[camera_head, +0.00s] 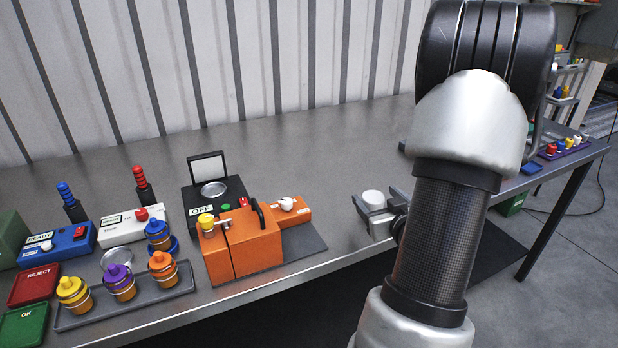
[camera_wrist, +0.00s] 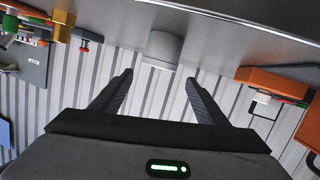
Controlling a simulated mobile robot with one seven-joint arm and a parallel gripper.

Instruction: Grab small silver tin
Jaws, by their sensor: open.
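The small silver tin (camera_head: 373,198) is a pale, short cylinder standing on the metal bench near its front edge. It also shows in the wrist view (camera_wrist: 163,48), upside down, beyond the fingertips and roughly centred between them. My gripper (camera_head: 377,208) is low over the bench with its two fingers spread. In the head view the fingers appear on either side of the tin; in the wrist view the gripper (camera_wrist: 159,78) shows a gap between tips and tin. I cannot tell any contact. My wrist and arm hide part of the bench to the right.
An orange machine (camera_head: 245,243) with a black lever stands left of the tin. A black OFF box (camera_head: 203,215) is behind it. A grey tray (camera_head: 150,298) holds colourful jars at the left. The bench behind the tin is clear up to the corrugated wall (camera_head: 290,50).

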